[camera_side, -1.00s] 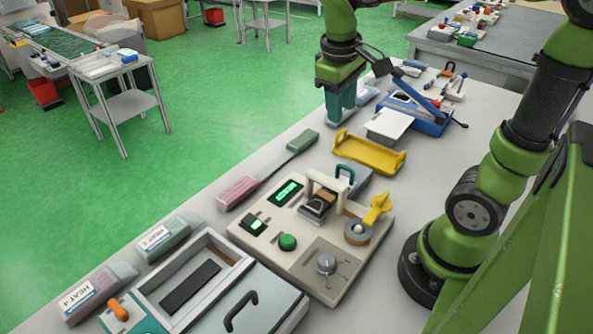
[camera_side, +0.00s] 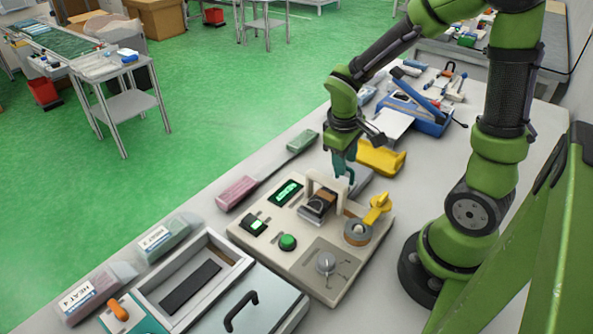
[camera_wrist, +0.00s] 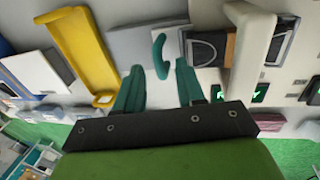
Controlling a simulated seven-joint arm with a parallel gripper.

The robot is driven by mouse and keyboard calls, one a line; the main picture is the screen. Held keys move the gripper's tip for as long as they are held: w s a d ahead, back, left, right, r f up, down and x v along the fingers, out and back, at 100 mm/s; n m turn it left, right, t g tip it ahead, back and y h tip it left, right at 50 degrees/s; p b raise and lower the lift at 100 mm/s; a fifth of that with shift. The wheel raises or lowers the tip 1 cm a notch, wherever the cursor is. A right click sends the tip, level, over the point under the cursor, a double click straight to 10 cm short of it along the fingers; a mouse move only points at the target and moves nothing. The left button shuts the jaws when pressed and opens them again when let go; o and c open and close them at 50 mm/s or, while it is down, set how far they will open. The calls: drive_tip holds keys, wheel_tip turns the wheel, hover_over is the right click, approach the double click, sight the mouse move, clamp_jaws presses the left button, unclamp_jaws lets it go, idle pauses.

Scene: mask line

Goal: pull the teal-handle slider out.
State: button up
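The teal handle (camera_wrist: 160,55) is a curved loop standing on a grey slider plate (camera_wrist: 130,45) at the edge of the beige panel. In the wrist view it shows between my gripper's (camera_wrist: 158,70) two teal fingers, near their tips. The fingers are apart and not closed on it. In the side view my gripper (camera_side: 343,166) points down over the far end of the panel (camera_side: 285,255), right at the slider plate (camera_side: 366,184). There the fingers and the teal handle overlap, so the exact gap between them is hard to tell.
A beige arch (camera_wrist: 252,45) stands close beside the handle on the panel. A yellow tray (camera_side: 385,158) lies just beyond my gripper. A yellow lever (camera_side: 377,207) stands on the panel's right side. A blue device (camera_side: 425,115) is farther back.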

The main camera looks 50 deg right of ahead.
drive_tip(key=shift+d+f, duration=0.1)
drive_tip(key=shift+f, duration=0.4)
clamp_jaws()
